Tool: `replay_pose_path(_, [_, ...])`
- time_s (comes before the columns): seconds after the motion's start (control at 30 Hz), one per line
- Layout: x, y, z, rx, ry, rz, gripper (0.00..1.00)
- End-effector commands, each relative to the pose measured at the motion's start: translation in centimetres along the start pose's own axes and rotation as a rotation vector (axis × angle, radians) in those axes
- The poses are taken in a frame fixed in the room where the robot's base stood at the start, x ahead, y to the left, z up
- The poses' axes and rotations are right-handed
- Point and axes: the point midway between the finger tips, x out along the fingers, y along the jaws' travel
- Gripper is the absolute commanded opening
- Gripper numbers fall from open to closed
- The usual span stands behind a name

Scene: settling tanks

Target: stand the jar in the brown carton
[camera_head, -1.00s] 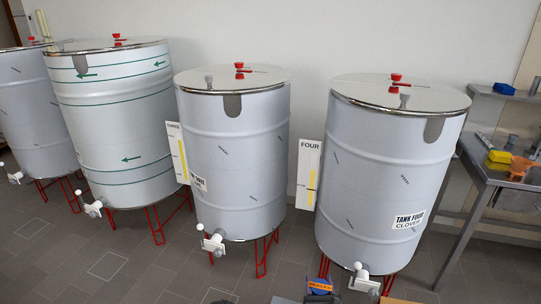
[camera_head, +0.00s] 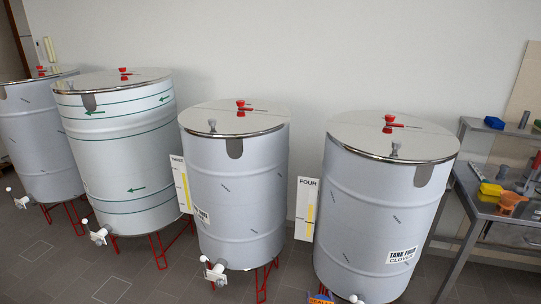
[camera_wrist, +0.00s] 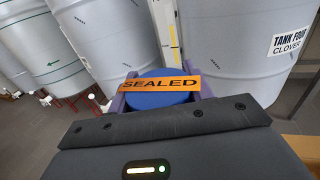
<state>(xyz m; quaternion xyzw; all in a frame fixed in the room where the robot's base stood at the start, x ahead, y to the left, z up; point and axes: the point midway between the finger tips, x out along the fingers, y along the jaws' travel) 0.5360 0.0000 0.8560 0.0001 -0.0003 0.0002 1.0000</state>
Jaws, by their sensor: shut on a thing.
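The jar (camera_wrist: 160,100) shows in the wrist view as a round blue lid with an orange strip reading "SEALED" across it. My gripper (camera_wrist: 162,88) is shut on it, with purple fingers on its left and right sides. The jar's body below the lid is hidden.
Several large grey tanks on red stands fill the view, including tank four (camera_head: 385,215) and its level gauge (camera_head: 307,210). White taps (camera_head: 215,272) stick out low in front.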

Motion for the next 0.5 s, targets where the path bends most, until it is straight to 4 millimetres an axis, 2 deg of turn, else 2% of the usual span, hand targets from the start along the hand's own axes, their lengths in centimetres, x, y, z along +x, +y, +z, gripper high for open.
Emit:
replay_pose_path(0.27, [0.4,0.2,-0.1,0.001,-0.003,0.007,0.14])
replay_pose_path(0.37, [1.8,1.2,-0.4,0.003,-0.005,0.036,0.14])
replay_pose_path(0.5, [5.8,4.1,-0.3,0.006,-0.009,0.131,0.14])
